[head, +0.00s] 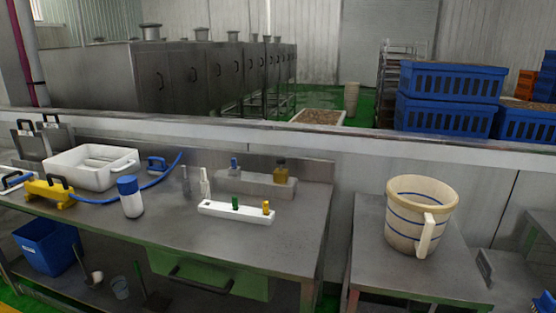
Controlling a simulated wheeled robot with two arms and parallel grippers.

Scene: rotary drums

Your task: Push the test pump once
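Neither of my grippers is in view. I cannot tell for sure which thing is the test pump. A yellow device (50,192) with black handles sits at the left of the steel table (290,230), and a blue hose (150,186) curves from near it. A slim white bottle (205,184) stands upright mid-table, behind the left end of a white rack (222,212) that holds a green piece (235,202) and a yellow piece (266,207). A small blue-topped item (234,165) and an amber bottle (281,172) are on a grey block behind.
A white tub (90,166) and a blue-capped white container (131,198) stand on the steel table. A beige jug (421,216) is on a separate right table. A low wall (350,136) runs behind. The steel table's front right is clear.

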